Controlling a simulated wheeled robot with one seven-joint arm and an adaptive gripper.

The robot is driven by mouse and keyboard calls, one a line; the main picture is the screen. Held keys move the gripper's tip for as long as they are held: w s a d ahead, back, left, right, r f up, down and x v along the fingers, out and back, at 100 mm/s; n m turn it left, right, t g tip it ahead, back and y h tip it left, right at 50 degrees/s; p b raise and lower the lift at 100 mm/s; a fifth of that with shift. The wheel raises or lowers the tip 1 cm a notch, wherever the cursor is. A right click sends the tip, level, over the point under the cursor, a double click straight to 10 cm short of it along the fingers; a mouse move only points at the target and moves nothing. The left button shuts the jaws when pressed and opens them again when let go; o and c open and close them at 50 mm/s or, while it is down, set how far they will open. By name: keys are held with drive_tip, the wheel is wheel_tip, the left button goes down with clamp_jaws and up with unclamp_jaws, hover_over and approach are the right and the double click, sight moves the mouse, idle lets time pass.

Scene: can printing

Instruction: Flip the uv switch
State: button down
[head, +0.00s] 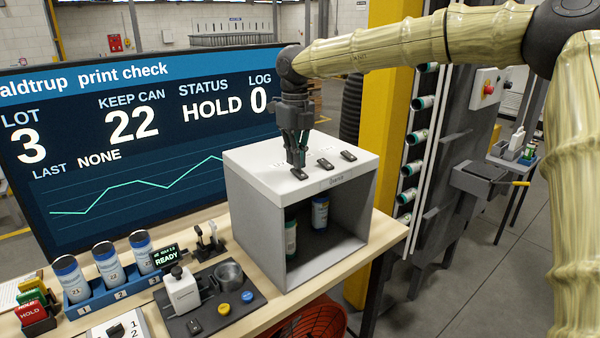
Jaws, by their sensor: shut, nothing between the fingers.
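A white-topped grey box (262,183) with an open front stands on the table. On its top is a row of small dark rocker switches: one at the left (299,174), one in the middle (325,163) and one at the right (348,155). Their labels are too small or too covered to read, so I cannot tell which is the uv switch. My gripper (298,163) points down with its fingers together and empty, right at the left switch. I cannot tell whether the tips touch it. Two cans (320,212) stand inside the box.
A large screen (130,140) stands behind, reading HOLD. On the table (215,212) are a blue rack (75,311) with three cans, a small READY display (165,256), and a dark plate with a white device (183,290) and buttons. A can chute (418,140) stands right of the box.

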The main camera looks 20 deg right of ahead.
sight(296, 169)
drive_tip(key=shift+f, duration=0.85)
idle(0.6)
drive_tip(key=shift+r, duration=0.15)
drive_tip(key=shift+r+p, duration=3)
drive_tip(key=shift+r, duration=0.45)
